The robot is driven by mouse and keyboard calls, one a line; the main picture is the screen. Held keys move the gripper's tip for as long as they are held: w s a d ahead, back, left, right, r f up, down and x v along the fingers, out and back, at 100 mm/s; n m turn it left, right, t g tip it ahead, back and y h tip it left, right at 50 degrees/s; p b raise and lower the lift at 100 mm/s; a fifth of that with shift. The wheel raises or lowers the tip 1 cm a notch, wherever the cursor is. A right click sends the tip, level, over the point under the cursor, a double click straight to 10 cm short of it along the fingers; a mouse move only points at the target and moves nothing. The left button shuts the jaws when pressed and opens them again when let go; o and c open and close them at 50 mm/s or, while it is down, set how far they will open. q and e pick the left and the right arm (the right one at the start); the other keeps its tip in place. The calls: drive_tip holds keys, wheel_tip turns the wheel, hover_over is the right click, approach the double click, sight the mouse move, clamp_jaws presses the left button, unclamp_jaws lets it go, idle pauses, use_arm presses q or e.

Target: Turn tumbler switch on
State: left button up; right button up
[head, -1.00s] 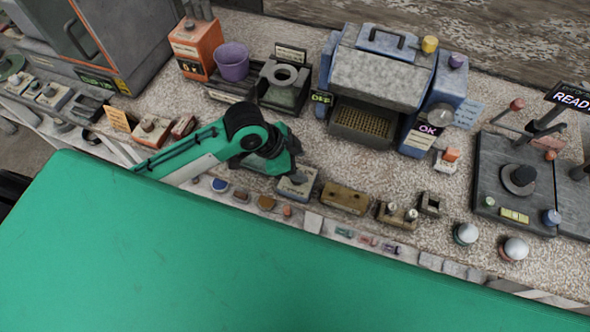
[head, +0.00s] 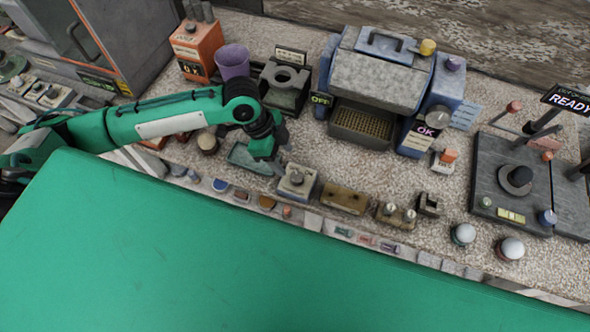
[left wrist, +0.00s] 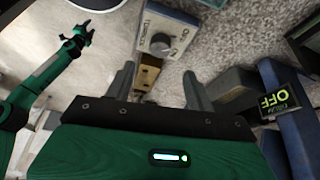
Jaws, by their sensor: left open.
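The tumbler switch appears to be the small grey box with a round pale knob (head: 297,178), near the front of the bench in the head view. My left gripper (head: 273,158) is just to the left of and behind the box, pointing down. In the left wrist view its two fingers (left wrist: 157,88) are spread apart with nothing held, and the knob shows beyond them. Another green gripper of mine (left wrist: 79,34) shows small at upper left; its jaws are unclear.
A brown block (head: 344,199) stands right of the switch. A blue-grey machine (head: 380,75) with an OFF display (head: 320,98) stands behind it. A purple cup (head: 232,62) and orange box (head: 196,50) are farther back. A green surface (head: 200,250) fills the front.

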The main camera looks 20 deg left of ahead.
sight(297, 176)
use_arm(q)
drive_tip(key=p+x, duration=0.1)
drive_tip(key=x, duration=0.7)
drive_tip(key=shift+d+f+p, duration=0.15)
drive_tip(key=shift+f+p, duration=0.1)
drive_tip(key=shift+p, duration=0.15)
drive_tip(key=c, duration=1)
